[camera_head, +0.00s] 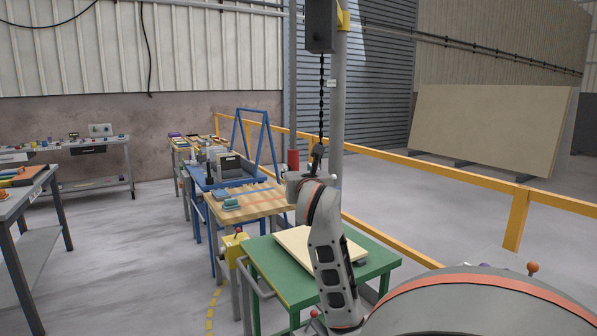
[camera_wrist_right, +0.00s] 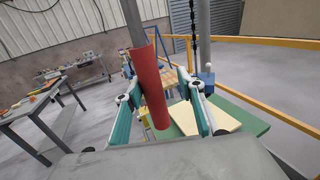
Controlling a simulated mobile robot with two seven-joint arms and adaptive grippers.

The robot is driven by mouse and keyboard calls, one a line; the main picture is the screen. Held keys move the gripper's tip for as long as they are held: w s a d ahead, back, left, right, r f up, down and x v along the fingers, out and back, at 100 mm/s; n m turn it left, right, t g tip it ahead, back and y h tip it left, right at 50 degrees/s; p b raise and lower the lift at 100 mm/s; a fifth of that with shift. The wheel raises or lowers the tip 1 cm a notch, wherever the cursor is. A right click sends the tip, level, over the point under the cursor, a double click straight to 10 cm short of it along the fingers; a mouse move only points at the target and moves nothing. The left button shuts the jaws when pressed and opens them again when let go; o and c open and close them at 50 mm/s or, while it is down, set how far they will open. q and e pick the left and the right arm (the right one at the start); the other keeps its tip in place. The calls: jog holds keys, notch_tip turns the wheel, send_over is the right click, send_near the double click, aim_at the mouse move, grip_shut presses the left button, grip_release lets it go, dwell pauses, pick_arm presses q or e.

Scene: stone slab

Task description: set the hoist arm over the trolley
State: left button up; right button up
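A grey hoist rod (camera_head: 293,80) hangs down with a red grip (camera_head: 293,160) at its lower end. The hoist's dark box (camera_head: 320,25) and chain (camera_head: 321,100) hang beside the grey post (camera_head: 337,95). My right gripper (camera_head: 300,178) is at the red grip. In the wrist view the red grip (camera_wrist_right: 150,90) stands between the fingers of the right gripper (camera_wrist_right: 160,92), nearer the left finger, with a clear gap to the right one. The green-topped trolley (camera_head: 275,280) carries a cream slab (camera_head: 290,240), partly hidden by my right arm. My left gripper is out of view.
A yellow rail (camera_head: 400,162) runs behind the trolley, and a large slab (camera_head: 490,125) leans beyond it. Wooden-topped benches (camera_head: 250,205) and a blue frame (camera_head: 262,135) stand behind the trolley. Grey tables stand at the left. Open floor (camera_head: 130,230) lies between.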

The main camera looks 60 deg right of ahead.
jog(key=v, duration=0.7)
jog(key=shift+d, duration=0.1)
dwell(0.4)
